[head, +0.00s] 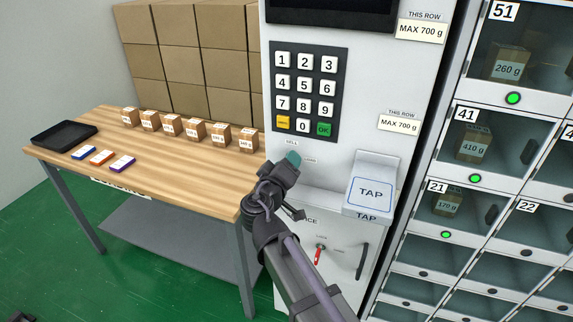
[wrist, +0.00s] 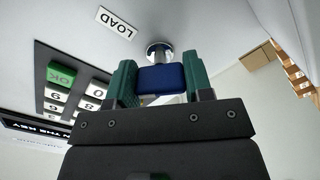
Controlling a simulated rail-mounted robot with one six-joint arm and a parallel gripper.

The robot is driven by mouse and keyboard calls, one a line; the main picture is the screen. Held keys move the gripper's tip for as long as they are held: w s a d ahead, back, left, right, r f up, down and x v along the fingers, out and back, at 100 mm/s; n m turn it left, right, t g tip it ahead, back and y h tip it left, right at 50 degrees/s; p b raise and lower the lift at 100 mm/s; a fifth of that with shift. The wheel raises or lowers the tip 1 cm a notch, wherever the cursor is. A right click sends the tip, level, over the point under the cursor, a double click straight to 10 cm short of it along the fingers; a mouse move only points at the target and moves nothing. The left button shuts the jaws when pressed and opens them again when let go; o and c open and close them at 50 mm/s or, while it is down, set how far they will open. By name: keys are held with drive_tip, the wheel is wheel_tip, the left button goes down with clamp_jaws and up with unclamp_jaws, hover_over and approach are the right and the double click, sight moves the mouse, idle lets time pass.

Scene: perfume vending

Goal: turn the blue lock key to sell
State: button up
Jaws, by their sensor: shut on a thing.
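The blue lock key (wrist: 162,78) sits in its round metal lock (wrist: 159,50) on the machine's white front. My gripper (wrist: 160,82) is shut on the key's blue head, with one green finger on each side in the wrist view. The LOAD label (wrist: 118,22) is beside the lock there. In the head view my gripper (head: 292,158) is at the panel below the keypad, between the SELL (head: 292,142) and LOAD (head: 309,160) labels. It hides the key in that view, and I cannot tell exactly which label the key points to.
The keypad (head: 305,92) is just above my gripper, and the TAP reader (head: 371,194) juts out to its right. A red key (head: 318,256) is lower on the machine. A wooden table (head: 185,165) with several small boxes stands left. Compartments with boxes are at right.

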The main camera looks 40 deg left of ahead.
drive_tip(key=n, duration=0.4)
drive_tip(key=shift+n, duration=2)
drive_tip(key=o, duration=0.9)
drive_tip(key=v, duration=1.1)
drive_tip(key=shift+w, duration=0.1)
